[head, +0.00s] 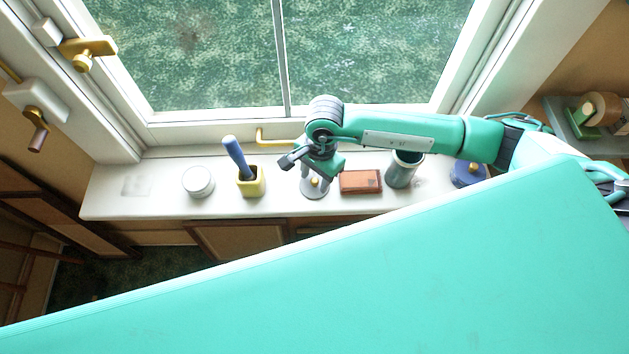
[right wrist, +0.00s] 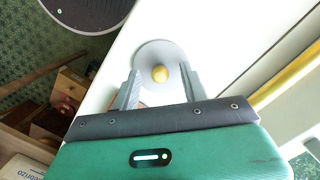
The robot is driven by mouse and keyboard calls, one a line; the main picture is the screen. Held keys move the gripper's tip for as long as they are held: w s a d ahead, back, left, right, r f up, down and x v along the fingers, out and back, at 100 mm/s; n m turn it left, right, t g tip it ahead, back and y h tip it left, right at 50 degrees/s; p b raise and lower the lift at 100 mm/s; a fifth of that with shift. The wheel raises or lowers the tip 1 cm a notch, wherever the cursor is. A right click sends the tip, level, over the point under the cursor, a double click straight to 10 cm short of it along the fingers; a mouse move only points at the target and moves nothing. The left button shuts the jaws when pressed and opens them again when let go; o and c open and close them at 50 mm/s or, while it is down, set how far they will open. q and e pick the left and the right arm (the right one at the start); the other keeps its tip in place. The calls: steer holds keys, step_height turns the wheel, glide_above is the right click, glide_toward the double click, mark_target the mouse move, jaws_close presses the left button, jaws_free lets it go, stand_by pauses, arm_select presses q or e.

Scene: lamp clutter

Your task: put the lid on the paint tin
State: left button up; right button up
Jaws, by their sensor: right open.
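A grey round lid (head: 309,191) with a yellow knob lies on the white windowsill, below my right gripper (head: 317,177). In the right wrist view the lid (right wrist: 150,52) shows flat, and its gold knob (right wrist: 160,74) sits between the two fingers of my right gripper (right wrist: 160,78). The fingers are open and spread apart, with space on both sides of the knob. A grey-green cylindrical tin (head: 402,173), which looks like the paint tin, stands upright to the right on the sill, partly below my right arm. My left gripper is not in view.
A reddish-brown block (head: 361,182) lies between lid and tin. A yellow pot (head: 251,185) with a blue-handled tool (head: 236,155) and a white round container (head: 198,182) stand left. A blue round thing (head: 466,176) with a yellow knob is far right. A brass window handle (head: 275,139) is behind.

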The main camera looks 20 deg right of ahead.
jaws_close()
steer(key=shift+r, duration=0.1)
